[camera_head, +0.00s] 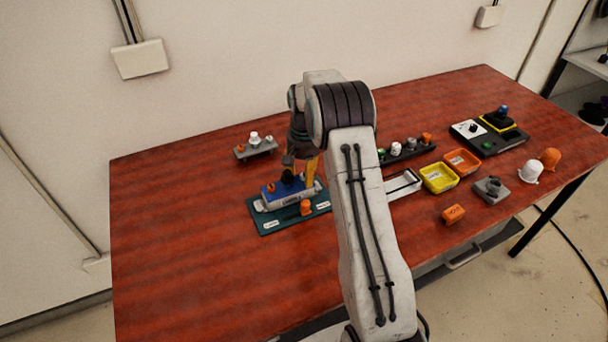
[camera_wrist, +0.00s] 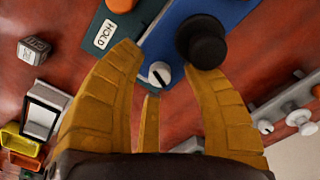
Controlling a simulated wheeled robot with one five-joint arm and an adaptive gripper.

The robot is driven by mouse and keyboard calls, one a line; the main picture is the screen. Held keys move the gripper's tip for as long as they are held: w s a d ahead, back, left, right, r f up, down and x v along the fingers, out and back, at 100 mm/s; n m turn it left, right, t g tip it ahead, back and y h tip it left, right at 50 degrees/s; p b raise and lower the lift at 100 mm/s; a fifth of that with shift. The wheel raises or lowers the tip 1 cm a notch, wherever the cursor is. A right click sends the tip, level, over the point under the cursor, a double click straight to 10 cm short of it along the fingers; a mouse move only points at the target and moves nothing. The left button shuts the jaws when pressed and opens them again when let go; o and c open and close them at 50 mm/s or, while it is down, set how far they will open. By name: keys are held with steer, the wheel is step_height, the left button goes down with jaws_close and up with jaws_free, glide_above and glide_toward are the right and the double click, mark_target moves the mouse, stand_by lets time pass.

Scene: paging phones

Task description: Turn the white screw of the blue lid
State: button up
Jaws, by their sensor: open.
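The blue lid (camera_wrist: 232,10) fills the upper part of the wrist view, with a round black knob (camera_wrist: 203,43) on it. The slotted white screw (camera_wrist: 160,73) sits by the lid's edge, left of and below the knob. My gripper (camera_wrist: 160,62) is open, and its yellow fingers frame the screw in the picture without visibly touching it. I cannot tell how high the fingertips are above it. In the head view the blue lid (camera_head: 271,194) lies on a teal base, with my gripper (camera_head: 307,178) over its right part. The screw is not distinguishable there.
The teal base (camera_head: 268,227) carries an orange knob (camera_head: 305,207). A grey rack (camera_head: 256,150) with small knobs stands behind. Yellow (camera_head: 438,178) and orange (camera_head: 462,161) trays and a black-and-white device (camera_head: 485,135) are to the right. The table's left part is clear.

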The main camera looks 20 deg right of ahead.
mark_target(304, 174)
step_height(304, 174, up, 11)
stand_by(0.5)
steer(key=shift+r, duration=0.15)
